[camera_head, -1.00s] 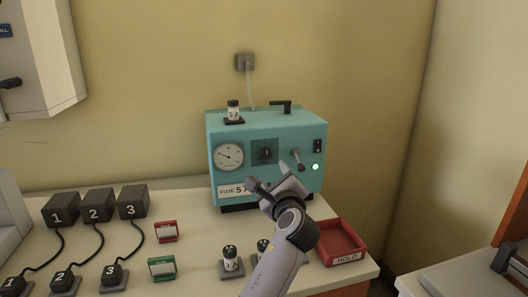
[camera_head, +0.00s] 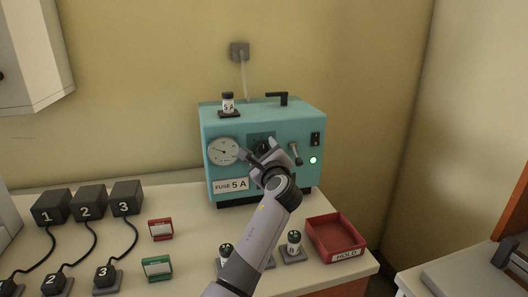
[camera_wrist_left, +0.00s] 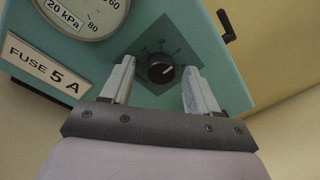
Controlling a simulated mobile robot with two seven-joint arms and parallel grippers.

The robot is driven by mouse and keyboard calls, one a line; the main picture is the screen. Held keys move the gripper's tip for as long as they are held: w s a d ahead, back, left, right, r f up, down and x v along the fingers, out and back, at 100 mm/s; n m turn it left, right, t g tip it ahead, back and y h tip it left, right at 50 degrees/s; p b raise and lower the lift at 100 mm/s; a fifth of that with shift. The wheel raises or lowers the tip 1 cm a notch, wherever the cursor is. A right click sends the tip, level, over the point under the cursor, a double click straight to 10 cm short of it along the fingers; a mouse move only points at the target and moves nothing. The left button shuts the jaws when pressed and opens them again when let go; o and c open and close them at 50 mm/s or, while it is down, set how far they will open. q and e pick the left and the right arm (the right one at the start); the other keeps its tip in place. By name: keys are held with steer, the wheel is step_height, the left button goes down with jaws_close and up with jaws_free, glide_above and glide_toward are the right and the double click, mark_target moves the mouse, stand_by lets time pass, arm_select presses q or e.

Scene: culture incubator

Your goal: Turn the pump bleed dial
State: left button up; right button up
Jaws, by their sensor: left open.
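The teal pump box (camera_head: 310,173) stands at the back of the bench with a green light lit at its right. Its black bleed dial (camera_wrist_left: 160,69) sits on a dark square plate with scale marks, and shows clearly in the left wrist view. My left gripper (camera_wrist_left: 158,88) is open, with one finger on each side of the dial; I cannot tell whether they touch it. In the head view my left gripper (camera_head: 263,152) covers most of the dial. My right gripper is not in view.
A round gauge (camera_head: 223,151) and a toggle lever (camera_head: 296,153) flank the dial. A fuse (camera_head: 228,104) stands on the box. A red HOLD tray (camera_head: 335,236) and a fuse on a stand (camera_head: 293,246) are in front. Black numbered blocks (camera_head: 88,200) sit at left.

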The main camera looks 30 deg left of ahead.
arm_select(q)
steer(key=shift+w+a, duration=0.1)
steer(key=shift+a, duration=0.05)
steer(key=c, duration=1)
steer(key=shift+c, duration=0.2)
steer(key=n+b, duration=0.3)
steer(key=shift+f+n, duration=0.25)
steer(key=shift+n, duration=0.15)
steer(key=n+b, duration=0.3)
steer(key=n, duration=0.1)
steer(key=shift+n+y+b, duration=0.4)
steer(key=shift+n, duration=0.2)
steer(key=shift+r, duration=0.1)
